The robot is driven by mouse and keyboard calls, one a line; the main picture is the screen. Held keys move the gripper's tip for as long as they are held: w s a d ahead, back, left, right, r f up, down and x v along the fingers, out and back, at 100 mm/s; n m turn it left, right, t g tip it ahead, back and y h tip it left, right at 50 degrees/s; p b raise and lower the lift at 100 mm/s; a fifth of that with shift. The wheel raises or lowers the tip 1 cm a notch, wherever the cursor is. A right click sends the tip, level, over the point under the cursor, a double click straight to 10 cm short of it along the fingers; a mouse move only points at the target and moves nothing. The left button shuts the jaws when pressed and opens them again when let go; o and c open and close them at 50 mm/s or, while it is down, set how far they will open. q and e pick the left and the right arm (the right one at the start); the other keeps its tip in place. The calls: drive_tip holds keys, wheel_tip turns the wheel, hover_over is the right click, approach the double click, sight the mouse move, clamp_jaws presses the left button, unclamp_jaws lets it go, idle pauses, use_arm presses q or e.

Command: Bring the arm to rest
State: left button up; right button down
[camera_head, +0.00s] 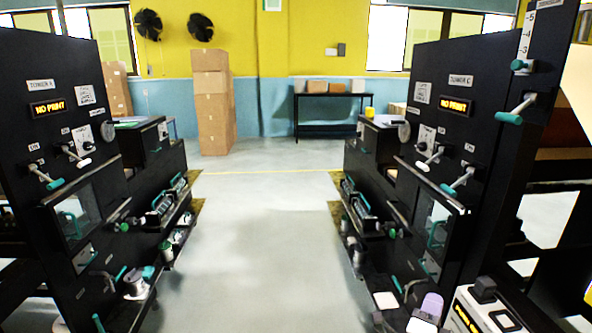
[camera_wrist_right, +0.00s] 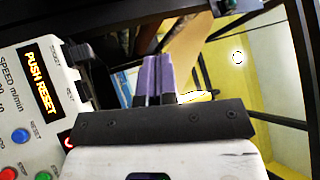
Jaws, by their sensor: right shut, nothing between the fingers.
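My right gripper (camera_head: 432,302) shows low at the right of centre in the head view, in front of the Tower C panel (camera_head: 475,55). Its purple fingers also show in the right wrist view (camera_wrist_right: 155,78), pressed side by side, shut with nothing between them. A white control box (camera_wrist_right: 40,95) stands close to the left of the fingers in the wrist view, its display reading PUSH RESET. A white box with a yellow display (camera_head: 466,318) shows to the right of the gripper in the head view. My left gripper is not in view.
Tower A (camera_head: 65,55) stands on the left, with levers and a lit NO PRINT display; Tower C shows the same words. A clear grey floor aisle (camera_head: 260,240) runs between them. Stacked cartons (camera_head: 212,105) and a black table (camera_head: 333,98) stand at the back.

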drive_tip(key=a+r+n+t+y, duration=0.25)
drive_tip(key=a+n+y, duration=0.35)
drive_tip(key=n+y, duration=0.35)
drive_tip(key=a+r+n+t+y, duration=0.1)
drive_tip(key=a+r+n+y, duration=0.2)
drive_tip(key=a+n+y, duration=0.55)
drive_tip(key=s+f+n+g+y, duration=0.2)
drive_tip(key=s+f+n+g, duration=0.1)
drive_tip(key=f+n+g, duration=0.15)
drive_tip(key=s+d+f+n+g+h, duration=0.15)
drive_tip(key=s+f+g, duration=0.25)
drive_tip(key=s+f, duration=0.7)
drive_tip(key=s+f+n+g+h, duration=0.15)
drive_tip(key=s+f+g, duration=0.4)
drive_tip(key=s, duration=0.85)
drive_tip(key=s+d+f+n+g+h, duration=0.1)
drive_tip(key=s+f+g+h, duration=0.15)
drive_tip(key=s+f, duration=0.9)
wheel_tip(320, 180, up, 33)
drive_tip(key=s+p, duration=0.2)
drive_tip(key=p, duration=2.9)
drive_tip(key=shift+a+g+p, duration=0.2)
drive_tip(key=shift+g+p, duration=0.15)
drive_tip(key=shift+g, duration=0.05)
